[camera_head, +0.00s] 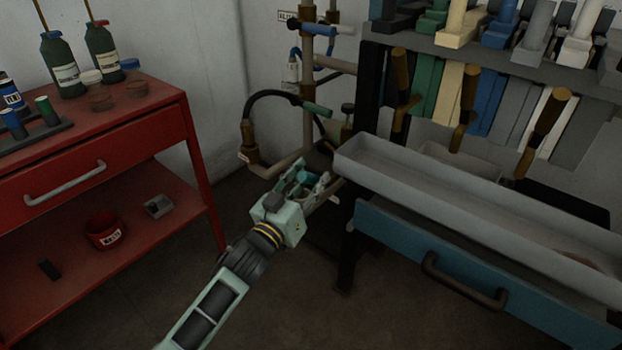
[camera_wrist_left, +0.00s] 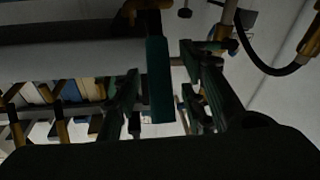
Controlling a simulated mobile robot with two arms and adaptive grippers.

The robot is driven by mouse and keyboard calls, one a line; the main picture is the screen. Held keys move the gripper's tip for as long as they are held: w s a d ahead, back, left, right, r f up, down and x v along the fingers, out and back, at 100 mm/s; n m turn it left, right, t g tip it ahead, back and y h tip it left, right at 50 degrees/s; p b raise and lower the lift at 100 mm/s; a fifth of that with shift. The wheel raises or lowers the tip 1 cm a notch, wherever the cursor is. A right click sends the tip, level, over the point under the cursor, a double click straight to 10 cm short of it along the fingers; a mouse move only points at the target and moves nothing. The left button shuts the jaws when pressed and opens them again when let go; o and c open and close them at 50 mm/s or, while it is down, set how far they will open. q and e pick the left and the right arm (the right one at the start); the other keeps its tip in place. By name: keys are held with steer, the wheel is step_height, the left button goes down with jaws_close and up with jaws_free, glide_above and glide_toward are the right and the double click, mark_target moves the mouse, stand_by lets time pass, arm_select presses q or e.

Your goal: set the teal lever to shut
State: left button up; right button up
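The teal lever (camera_wrist_left: 160,80) is a flat bar extending from a brass valve body (camera_wrist_left: 148,8) in the left wrist view. It lies between the fingers of my left gripper (camera_wrist_left: 165,102), with gaps visible on both sides. In the head view my left gripper (camera_head: 312,188) is low beside the pipework, its fingers spread around a teal piece (camera_head: 303,177) that appears to be the lever. The fingers partly hide it there. My right gripper is not in view.
A grey tray (camera_head: 440,188) and a blue drawer (camera_head: 400,240) are close on the right. A black hose (camera_head: 262,97), pipes and a green handle (camera_head: 317,109) stand behind the gripper. A red cart (camera_head: 150,150) is on the left. Bare floor lies between.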

arm_select(q)
steer(key=v, duration=1.1)
steer(key=shift+s+a, duration=0.25)
steer(key=shift+s, duration=0.1)
steer(key=shift+f, duration=0.1)
